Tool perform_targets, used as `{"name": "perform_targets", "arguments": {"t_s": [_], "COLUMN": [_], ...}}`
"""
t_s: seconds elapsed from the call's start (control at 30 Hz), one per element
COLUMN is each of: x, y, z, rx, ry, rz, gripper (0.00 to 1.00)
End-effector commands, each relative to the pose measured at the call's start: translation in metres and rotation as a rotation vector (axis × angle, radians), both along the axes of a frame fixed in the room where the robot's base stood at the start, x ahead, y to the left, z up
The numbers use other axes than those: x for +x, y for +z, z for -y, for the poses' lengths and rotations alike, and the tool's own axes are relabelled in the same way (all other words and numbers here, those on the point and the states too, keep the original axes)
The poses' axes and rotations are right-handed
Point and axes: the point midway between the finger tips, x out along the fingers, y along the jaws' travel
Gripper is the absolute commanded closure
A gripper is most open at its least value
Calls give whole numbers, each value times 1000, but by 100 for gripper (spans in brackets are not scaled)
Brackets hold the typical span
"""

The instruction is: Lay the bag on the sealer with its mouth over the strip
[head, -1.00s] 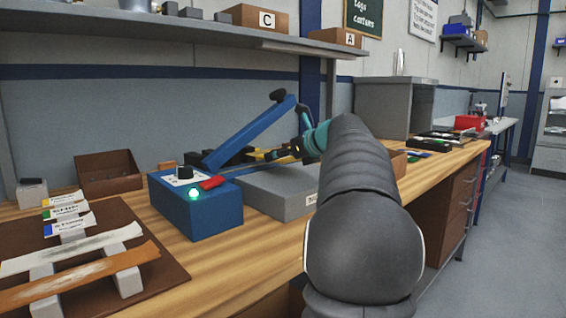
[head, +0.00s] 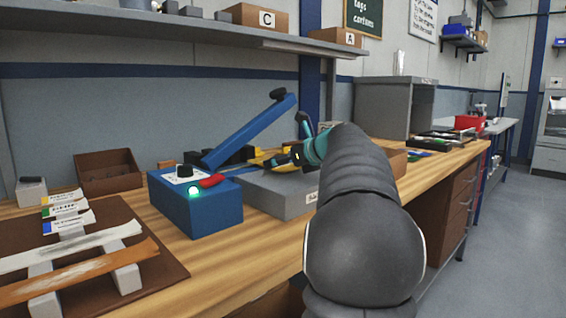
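The blue sealer (head: 196,208) stands on the bench left of my arm. Its long blue lever (head: 250,134) is raised, and a green lamp glows on its front corner. A red piece (head: 211,181) lies at its top right edge. My gripper (head: 284,160) is small and partly hidden by my own arm, above a grey block beside the sealer. A yellow and dark item (head: 262,159) shows just left of it; I cannot tell whether it is gripper, bag or something else. No bag can be made out clearly. The finger opening is not readable.
The grey block (head: 282,196) sits against the sealer's right side. A brown board (head: 165,262) with strips on white supports lies at front left. A brown open bin (head: 108,175) stands behind it. A grey box (head: 394,105) stands further right. A shelf overhangs the back.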

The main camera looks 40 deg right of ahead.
Motion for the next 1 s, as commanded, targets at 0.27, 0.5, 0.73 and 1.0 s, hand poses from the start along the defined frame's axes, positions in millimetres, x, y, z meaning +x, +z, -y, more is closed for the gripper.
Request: {"name": "perform_targets", "arguments": {"t_s": [0.27, 0.5, 0.73, 1.0], "x": [0, -32, -76, -106], "y": [7, 23, 41, 53], "z": [0, 3, 7, 9], "rx": [-2, -2, -1, 0], "ry": [1, -3, -3, -1], "rz": [1, 1, 1, 1], "gripper": [0, 0, 0, 0]}}
